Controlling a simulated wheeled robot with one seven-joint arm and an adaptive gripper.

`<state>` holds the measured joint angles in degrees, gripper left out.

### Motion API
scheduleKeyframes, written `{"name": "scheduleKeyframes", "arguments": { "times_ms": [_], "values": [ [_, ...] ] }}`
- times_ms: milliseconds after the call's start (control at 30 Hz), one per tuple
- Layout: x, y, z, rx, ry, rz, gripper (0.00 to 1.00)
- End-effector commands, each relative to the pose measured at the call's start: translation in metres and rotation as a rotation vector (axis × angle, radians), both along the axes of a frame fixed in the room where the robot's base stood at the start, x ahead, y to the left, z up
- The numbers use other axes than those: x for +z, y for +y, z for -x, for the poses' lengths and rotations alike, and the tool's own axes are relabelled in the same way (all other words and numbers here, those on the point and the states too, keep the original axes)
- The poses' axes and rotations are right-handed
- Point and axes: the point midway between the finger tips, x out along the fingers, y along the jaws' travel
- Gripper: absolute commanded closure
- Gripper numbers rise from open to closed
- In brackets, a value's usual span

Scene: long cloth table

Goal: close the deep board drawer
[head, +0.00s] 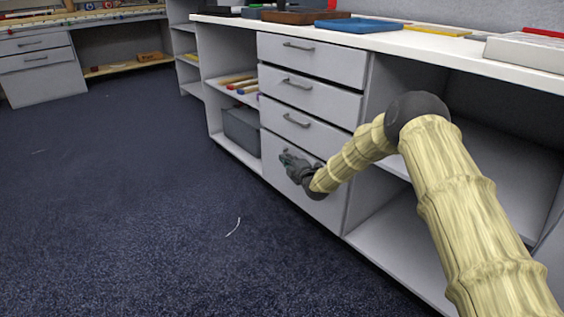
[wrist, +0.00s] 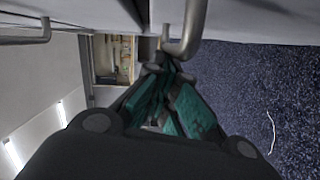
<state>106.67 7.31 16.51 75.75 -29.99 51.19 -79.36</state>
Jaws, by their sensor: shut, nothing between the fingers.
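The deep bottom drawer (head: 318,207) is the tall grey front under three shallower drawers in the white cabinet. In the head view its front looks about level with the drawers above, and I cannot make out a gap. My gripper (head: 286,157) is in front of its upper part and hides its handle there. In the wrist view my gripper (wrist: 166,66) has its fingers together and empty, close to a grey bar handle (wrist: 190,32). I cannot tell whether they touch it.
Three shallower drawers (head: 312,62) with bar handles are above. Open shelves (head: 390,232) lie to the right, and a shelf with a grey bin (head: 241,130) to the left. The white top (head: 400,40) carries trays. The blue carpet (head: 130,200) is clear except for a thin white strip (head: 234,227).

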Motion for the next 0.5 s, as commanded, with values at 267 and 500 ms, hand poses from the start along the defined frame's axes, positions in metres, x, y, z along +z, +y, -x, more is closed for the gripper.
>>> {"name": "scheduleKeyframes", "arguments": {
  "times_ms": [267, 500],
  "values": [
    [0.002, -0.006, -0.002, -0.008, -0.004, 0.0, 1.0],
    [0.008, 0.01, 0.006, -0.003, -0.002, 0.001, 1.0]
  ]
}}
